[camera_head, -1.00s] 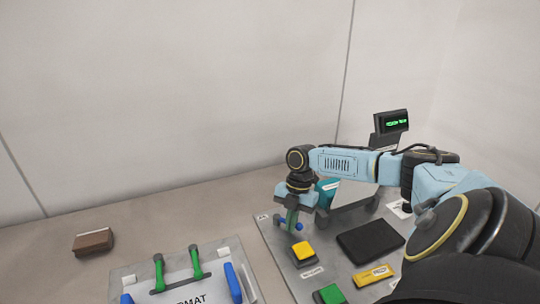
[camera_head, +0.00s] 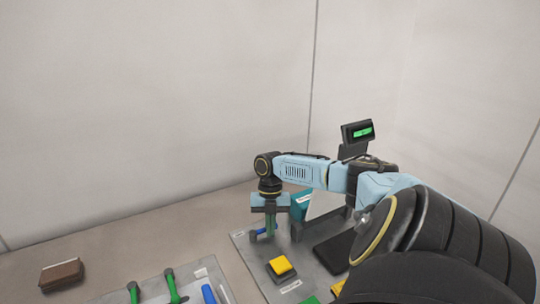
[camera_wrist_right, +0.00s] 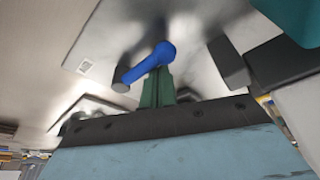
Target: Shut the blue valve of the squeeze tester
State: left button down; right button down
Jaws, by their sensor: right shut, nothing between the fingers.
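The blue valve (camera_wrist_right: 151,62) is a short blue lever with a round end and a dark end piece, on the grey metal plate of the squeeze tester (camera_head: 244,243). In the head view only small blue parts of it show beside my fingers. My right gripper (camera_head: 270,231) points down at the valve, shut and empty. In the right wrist view its green fingers (camera_wrist_right: 157,90) are right at the lever, which crosses in front of their tips; I cannot tell whether they touch. My left gripper is not in view.
The plate also bears a yellow button (camera_head: 282,267), a black pad (camera_head: 334,250), a teal part (camera_head: 300,204) and a display (camera_head: 357,131) with a lit green area. At the lower left is another panel with green handles (camera_head: 174,285). A brown block (camera_head: 61,274) lies far left.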

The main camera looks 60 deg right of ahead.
jog(key=shift+w+d+r, duration=0.2)
jog(key=shift+w+d, duration=0.05)
dwell(0.6)
jog(key=shift+d+r, duration=0.1)
jog(key=shift+r, duration=0.15)
jog(key=v, duration=1.2)
jog(key=shift+r, duration=0.25)
